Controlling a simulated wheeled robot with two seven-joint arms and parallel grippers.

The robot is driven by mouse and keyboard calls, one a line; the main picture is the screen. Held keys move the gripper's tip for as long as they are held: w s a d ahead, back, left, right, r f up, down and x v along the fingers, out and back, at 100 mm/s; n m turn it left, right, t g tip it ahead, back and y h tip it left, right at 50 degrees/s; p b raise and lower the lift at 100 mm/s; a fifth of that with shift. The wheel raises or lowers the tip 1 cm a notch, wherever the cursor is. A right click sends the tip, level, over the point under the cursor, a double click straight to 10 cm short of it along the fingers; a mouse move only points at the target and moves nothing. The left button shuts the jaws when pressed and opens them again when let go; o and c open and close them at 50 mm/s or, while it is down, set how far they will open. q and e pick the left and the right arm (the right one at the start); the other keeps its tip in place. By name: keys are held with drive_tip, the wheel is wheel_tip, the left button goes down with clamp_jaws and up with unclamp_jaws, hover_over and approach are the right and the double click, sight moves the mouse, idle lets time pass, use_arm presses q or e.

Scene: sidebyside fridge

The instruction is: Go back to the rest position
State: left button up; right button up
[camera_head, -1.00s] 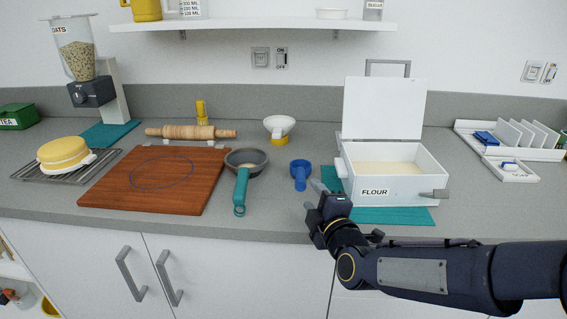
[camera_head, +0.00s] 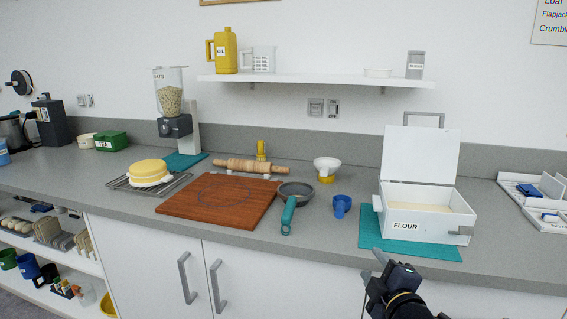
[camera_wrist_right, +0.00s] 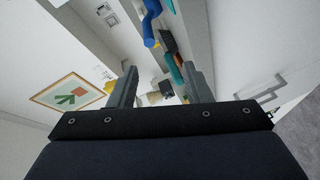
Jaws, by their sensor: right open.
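My right gripper (camera_head: 376,268) is in the lower right of the head view, in front of the counter's front edge and below the flour box. Its fingers are apart and nothing is between them. The right wrist view also shows the open fingers (camera_wrist_right: 158,92), with the counter and its items tilted and small beyond them. My left gripper is in neither view.
The counter (camera_head: 330,262) holds an open flour box (camera_head: 418,226), a blue scoop (camera_head: 342,206), a sieve (camera_head: 296,192), a wooden board (camera_head: 215,212) and a rolling pin (camera_head: 245,166). White cupboard doors with handles (camera_head: 187,278) lie below. A wall shelf (camera_head: 310,81) is above.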

drive_tip(key=s+d+f+m+g+y, duration=0.1)
drive_tip(key=s+f+m+g, duration=0.25)
drive_tip(key=s+m, duration=0.4)
drive_tip(key=s+f+m+g, duration=0.3)
drive_tip(key=s+m+g, duration=0.1)
drive_tip(key=s, duration=0.7)
drive_tip(key=s+d+f+m+g+y, duration=0.1)
drive_tip(key=s+f+m+g, duration=0.3)
drive_tip(key=s, duration=0.5)
wheel_tip(320, 180, up, 14)
drive_tip(key=m+p, duration=0.1)
drive_tip(key=p, duration=1.1)
drive_tip(key=shift+f+t, duration=0.2)
drive_tip(key=shift+t, duration=0.15)
